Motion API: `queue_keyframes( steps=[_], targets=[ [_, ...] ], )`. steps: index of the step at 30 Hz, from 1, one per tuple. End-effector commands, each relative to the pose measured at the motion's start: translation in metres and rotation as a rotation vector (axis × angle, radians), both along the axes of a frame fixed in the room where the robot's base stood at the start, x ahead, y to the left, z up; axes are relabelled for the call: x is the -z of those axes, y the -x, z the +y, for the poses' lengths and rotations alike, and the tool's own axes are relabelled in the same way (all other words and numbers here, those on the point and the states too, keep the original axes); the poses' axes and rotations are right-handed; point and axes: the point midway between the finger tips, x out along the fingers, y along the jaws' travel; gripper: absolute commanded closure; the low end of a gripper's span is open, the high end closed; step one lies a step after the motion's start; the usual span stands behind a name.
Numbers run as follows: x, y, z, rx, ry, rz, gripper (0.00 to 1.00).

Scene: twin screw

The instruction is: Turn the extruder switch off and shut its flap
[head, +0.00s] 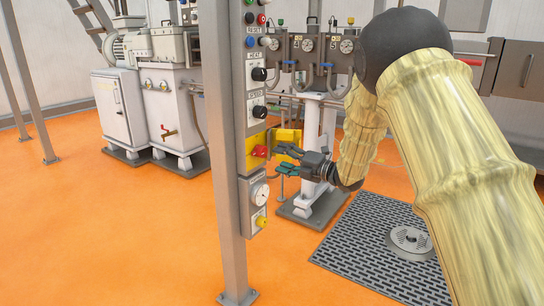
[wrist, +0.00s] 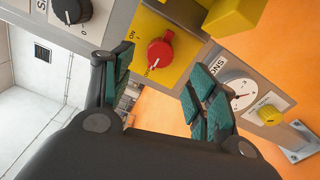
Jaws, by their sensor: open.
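The extruder switch is a red rotary knob (head: 259,152) on a yellow plate on the grey panel post. In the wrist view the red knob (wrist: 160,54) has a small pale mark near its lower edge, and an "ON" label lies to its left. The yellow flap (head: 289,136) stands open, out to the right of the plate; it also shows at the top of the wrist view (wrist: 232,14). My gripper (head: 279,160) is open and empty, with its green-padded fingers pointing at the knob. In the wrist view the fingertips (wrist: 160,80) are apart, short of the knob.
A gauge stand (head: 310,130) is behind my gripper. A floor grate (head: 370,235) lies below my arm.

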Motion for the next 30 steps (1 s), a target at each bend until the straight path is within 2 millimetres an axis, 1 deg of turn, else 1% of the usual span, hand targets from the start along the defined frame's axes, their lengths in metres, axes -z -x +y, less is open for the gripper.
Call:
queue_keyframes(
  steps=[1,3,9,21,23,26,29,30],
  targets=[
    [0.0,0.005,-0.008,0.002,0.0,0.001,0.42],
    [0.0,0.01,-0.016,0.003,-0.001,0.0,0.42],
    [0.0,0.021,-0.03,0.001,0.0,0.0,0.42],
    [0.001,0.024,-0.033,0.001,0.0,0.001,0.42],
    [0.004,0.024,-0.034,0.005,-0.004,0.009,0.42],
    [0.023,0.026,-0.037,0.033,-0.028,0.063,0.42],
    [0.062,0.032,-0.045,0.096,-0.077,0.179,0.42],
    [0.083,0.037,-0.05,0.131,-0.104,0.24,0.42]
  ],
)
